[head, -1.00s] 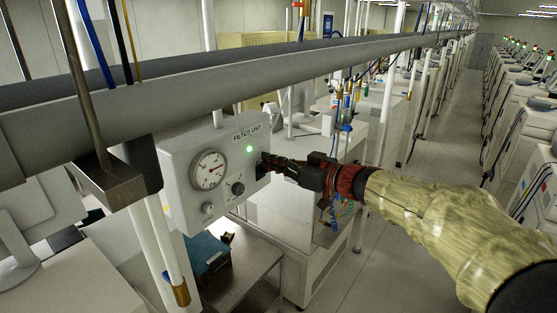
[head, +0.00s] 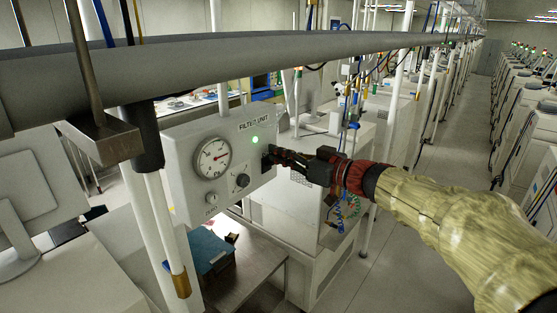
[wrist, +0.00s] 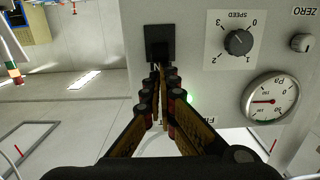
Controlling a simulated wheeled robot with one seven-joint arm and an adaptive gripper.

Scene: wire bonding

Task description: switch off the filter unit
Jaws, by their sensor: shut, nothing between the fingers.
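The filter unit (head: 186,165) is a pale grey box under the overhead rail, with a pressure gauge (head: 212,158), a speed knob (head: 242,181) and a lit green lamp (head: 255,140). The lamp also glows in the wrist view (wrist: 193,98), where the unit's face appears upside down. A black rocker-like switch (wrist: 160,40) sits on the face near its edge. My gripper (head: 273,155) is shut and empty, its fingertips (wrist: 157,70) at the switch's edge. I cannot tell whether they touch it.
A thick grey rail (head: 330,50) runs above the unit. White pipes (head: 165,235) hang at its left. A steel table (head: 245,270) with a blue item (head: 208,250) stands below. Machines line both sides, and the aisle floor (head: 420,215) at right is clear.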

